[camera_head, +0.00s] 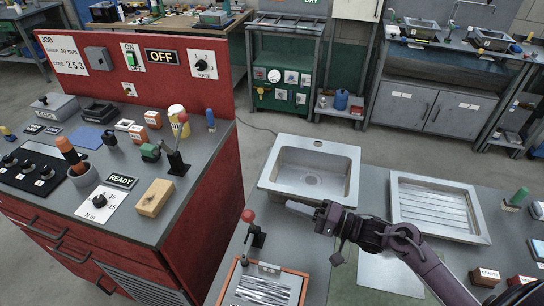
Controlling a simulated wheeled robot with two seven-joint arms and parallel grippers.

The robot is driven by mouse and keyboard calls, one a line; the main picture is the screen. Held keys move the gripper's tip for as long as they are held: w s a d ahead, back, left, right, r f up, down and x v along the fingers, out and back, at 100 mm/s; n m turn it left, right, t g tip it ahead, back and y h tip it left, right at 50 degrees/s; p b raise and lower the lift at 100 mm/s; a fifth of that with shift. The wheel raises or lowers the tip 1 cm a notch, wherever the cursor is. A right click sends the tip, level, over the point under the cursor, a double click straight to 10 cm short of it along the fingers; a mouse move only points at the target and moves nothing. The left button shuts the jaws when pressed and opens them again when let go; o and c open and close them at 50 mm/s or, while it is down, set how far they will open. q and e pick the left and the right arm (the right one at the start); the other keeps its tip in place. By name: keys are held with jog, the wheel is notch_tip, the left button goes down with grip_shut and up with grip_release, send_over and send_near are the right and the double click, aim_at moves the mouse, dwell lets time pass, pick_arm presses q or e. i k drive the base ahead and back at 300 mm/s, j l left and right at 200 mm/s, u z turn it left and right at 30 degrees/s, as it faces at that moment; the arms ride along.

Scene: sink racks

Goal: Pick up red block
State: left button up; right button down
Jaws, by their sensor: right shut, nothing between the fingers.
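My right gripper (296,208) is shut and empty, its arm coming in from the lower right. Its tips point left, over the grey bench just in front of the steel sink. A small red block with a pale label (521,281) shows at the lower right edge, right of a dark brown labelled block (484,277). It is well to the right of the gripper, and the two do not touch. I cannot tell for sure that this is the task's red block. My left gripper is not in view.
The sink basin (311,168) and a ribbed drain tray (437,206) sit on the bench. A red-knobbed lever (250,222) stands left of the gripper, above a framed striped tray (264,287). A red-fronted bench (120,225) crowded with parts fills the left.

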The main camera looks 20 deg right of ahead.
aim_at(518, 279)
jog(key=k+j, duration=0.3)
jog(key=k, duration=0.15)
jog(key=k+j, duration=0.3)
jog(key=k, duration=0.15)
jog(key=k+j, duration=0.3)
jog(key=k, duration=0.2)
